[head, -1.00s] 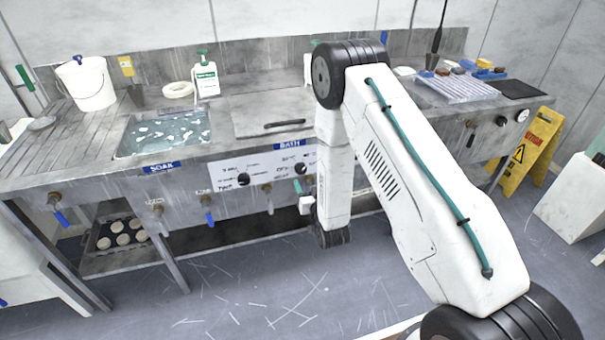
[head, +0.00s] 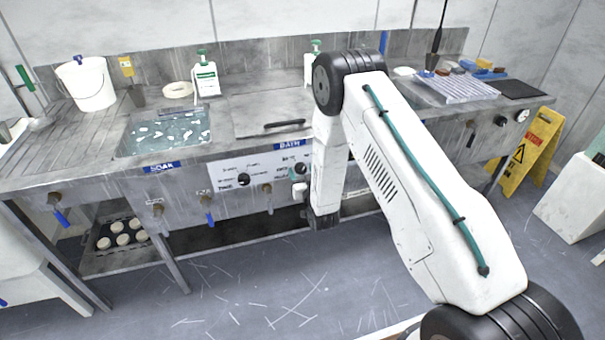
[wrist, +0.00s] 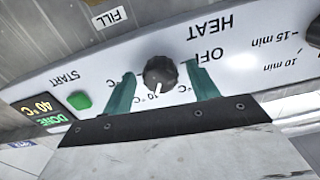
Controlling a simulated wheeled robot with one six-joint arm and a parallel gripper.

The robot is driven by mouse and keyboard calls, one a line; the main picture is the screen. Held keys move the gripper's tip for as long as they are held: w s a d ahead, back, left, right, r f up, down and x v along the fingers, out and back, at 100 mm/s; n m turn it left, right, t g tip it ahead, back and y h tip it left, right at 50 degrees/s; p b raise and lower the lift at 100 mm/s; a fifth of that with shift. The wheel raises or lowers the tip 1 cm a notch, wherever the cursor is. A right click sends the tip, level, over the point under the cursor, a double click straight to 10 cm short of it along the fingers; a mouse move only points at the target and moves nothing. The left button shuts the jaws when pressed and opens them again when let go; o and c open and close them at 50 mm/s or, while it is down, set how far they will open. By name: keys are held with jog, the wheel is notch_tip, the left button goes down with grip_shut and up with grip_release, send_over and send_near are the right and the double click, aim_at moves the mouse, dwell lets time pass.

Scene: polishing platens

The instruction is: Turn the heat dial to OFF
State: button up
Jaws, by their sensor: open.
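The heat dial (wrist: 160,74) is a round black knob with a white pointer line on the white panel; the wrist view shows the panel upside down. Its pointer aims down in that view, at a partly hidden temperature mark that looks like 40 °C. The OFF label (wrist: 209,56) lies to the right of the knob, slightly higher. My gripper (wrist: 162,84) is open, with one teal finger on each side of the dial; I cannot tell whether they touch it. In the head view, the dial (head: 300,168) shows just above my gripper, which is partly hidden by my arm.
A green START button (wrist: 79,100) and a lit display (wrist: 43,108) reading DONE and 40 °C lie left of the dial in the wrist view. A timer dial (head: 243,179) is on the same panel. Lever taps (head: 208,205) stick out below, near the bench front.

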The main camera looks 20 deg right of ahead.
jog(key=c, duration=1)
jog(key=shift+n, duration=0.3)
jog(key=n, duration=0.4)
jog(key=shift+n, duration=0.3)
jog(key=n, duration=0.4)
jog(key=shift+n, duration=0.3)
jog(key=n, duration=0.7)
jog(key=shift+d+r, duration=0.1)
jog(key=n, duration=0.7)
